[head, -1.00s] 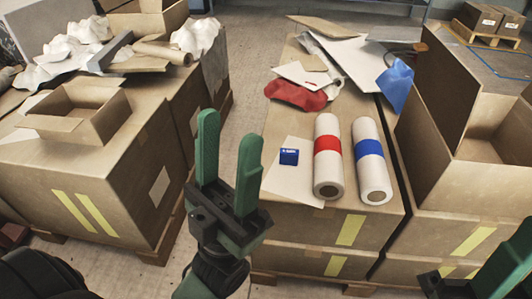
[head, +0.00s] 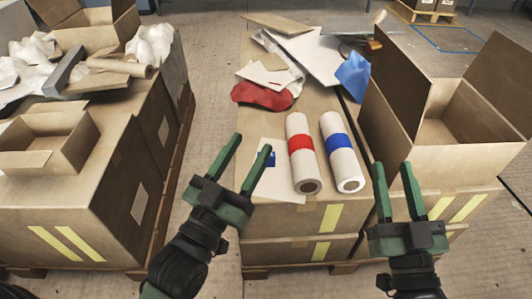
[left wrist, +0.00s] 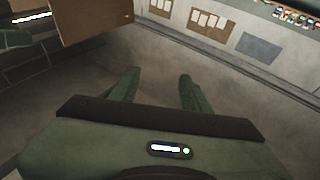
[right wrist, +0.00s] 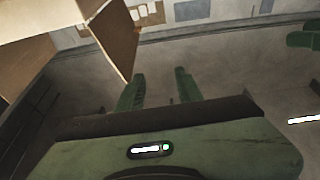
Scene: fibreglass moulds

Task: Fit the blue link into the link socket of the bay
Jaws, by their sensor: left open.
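I cannot surely make out a blue link or a bay with a link socket. A small blue block (head: 271,160) lies on a white sheet (head: 277,186) on the middle carton stack, partly hidden behind a finger of my left gripper. My left gripper (head: 252,143) is open and empty, in front of the stack's left edge. Its open fingers also show in the left wrist view (left wrist: 158,78). My right gripper (head: 393,166) is open and empty, in front of the right carton. Its fingers stand apart in the right wrist view (right wrist: 160,75).
A red-banded roll (head: 301,160) and a blue-banded roll (head: 341,160) lie on the middle stack. A red cloth (head: 262,96) and blue cloth (head: 353,74) lie behind. An open carton (head: 385,135) stands right. A smaller open carton (head: 75,150) sits left. Floor is free between stacks.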

